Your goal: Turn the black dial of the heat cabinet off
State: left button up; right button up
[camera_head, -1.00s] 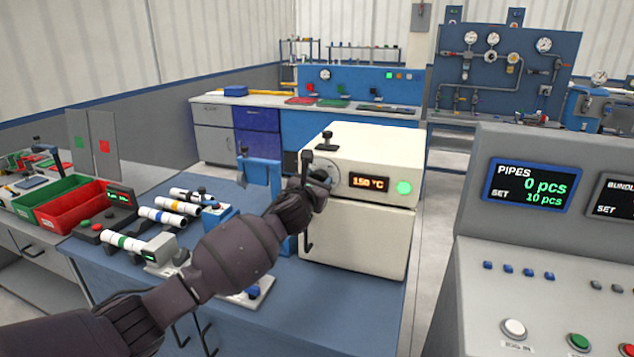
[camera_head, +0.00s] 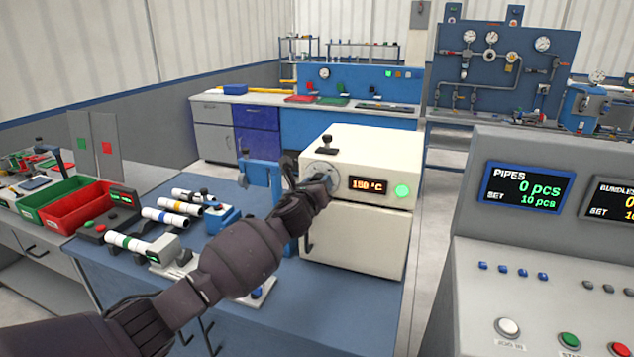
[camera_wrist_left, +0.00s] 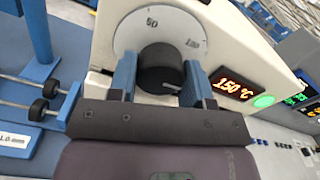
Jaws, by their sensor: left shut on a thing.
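The heat cabinet (camera_head: 355,240) is a cream box on the blue bench, with an orange display (camera_head: 372,186) reading 150 °C and a lit green lamp (camera_head: 403,191). In the left wrist view the black dial (camera_wrist_left: 160,68) sits on a pale scale plate (camera_wrist_left: 155,25) with the marks 50 and 100 visible. My left gripper (camera_wrist_left: 160,80) has its blue fingers on both sides of the dial and is shut on it. In the head view the left gripper (camera_head: 318,184) covers most of the dial. My right gripper is in neither view.
A grey console (camera_head: 560,260) with a display of 0 pcs is at the right. A floor gap separates it from the bench.

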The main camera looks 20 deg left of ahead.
pick_arm(q)
jog(key=n, duration=0.3)
jog(key=shift+n+p, duration=0.3)
jog(key=shift+n, duration=1)
jog(key=n+p, duration=0.1)
jog(key=n, duration=1.1)
jog(key=shift+n+p, duration=0.3)
jog(key=shift+p, duration=0.1)
jog(key=n, duration=0.3)
jog(key=shift+n+p, duration=0.35)
jog(key=shift+n, duration=0.05)
jog(key=n, duration=0.3)
jog(key=shift+p, duration=0.4)
jog(key=n+p, duration=0.1)
jog(key=n, duration=0.3)
jog(key=shift+r, duration=0.1)
jog(key=n, duration=0.3)
jog(key=shift+n+p, duration=0.4)
jog(key=n+p, duration=0.1)
jog(key=n, duration=0.3)
jog(key=shift+n, duration=2.2)
